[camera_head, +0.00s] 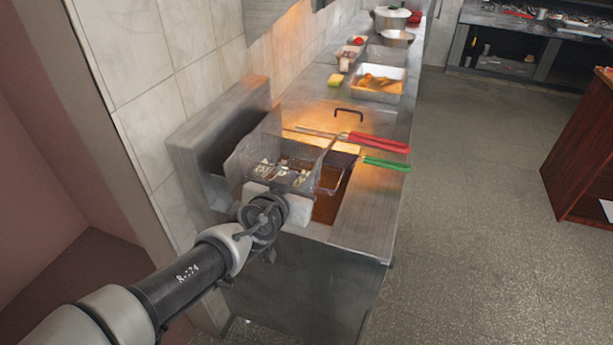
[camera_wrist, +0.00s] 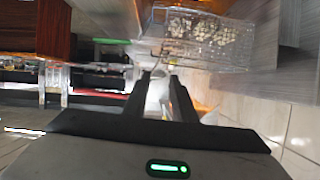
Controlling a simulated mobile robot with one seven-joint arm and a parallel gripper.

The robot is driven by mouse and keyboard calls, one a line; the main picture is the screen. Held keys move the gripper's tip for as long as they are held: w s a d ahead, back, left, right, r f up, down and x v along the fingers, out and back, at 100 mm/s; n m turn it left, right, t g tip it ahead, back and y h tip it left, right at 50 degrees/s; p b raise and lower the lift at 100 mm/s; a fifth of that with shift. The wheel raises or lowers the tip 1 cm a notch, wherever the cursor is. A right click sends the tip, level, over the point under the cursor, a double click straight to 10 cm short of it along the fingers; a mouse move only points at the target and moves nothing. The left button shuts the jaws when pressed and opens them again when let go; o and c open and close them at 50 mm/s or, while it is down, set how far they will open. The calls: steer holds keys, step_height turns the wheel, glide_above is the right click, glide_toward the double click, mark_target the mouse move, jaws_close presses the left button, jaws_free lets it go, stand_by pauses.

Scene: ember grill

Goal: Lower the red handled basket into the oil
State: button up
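A red handle (camera_head: 378,142) on a long metal rod reaches out over the counter in the head view. A wire basket (camera_head: 318,160) holding pale pieces hangs over the fryer; it also shows in the wrist view (camera_wrist: 205,42). I cannot tell for sure which handle joins it. Brown oil (camera_head: 327,209) shows in the vat beside and below it. My gripper (camera_wrist: 159,78) has its two dark fingers apart, with no handle visible between them. In the head view my wrist stands in front of the basket and hides the fingertips and part of the basket.
A green handle (camera_head: 386,164) lies just nearer than the red one. The fryer's raised metal back (camera_head: 215,135) stands against the tiled wall. Open floor (camera_head: 470,220) lies to the right.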

mark_target(318, 161)
steer(key=b+x, duration=0.8)
steer(key=x, duration=0.9)
steer(key=shift+w+a, duration=0.1)
steer(key=shift+w, duration=0.2)
jaws_close()
steer(key=shift+o, duration=1)
jaws_free()
steer(key=shift+a, duration=0.1)
steer(key=shift+s, duration=0.1)
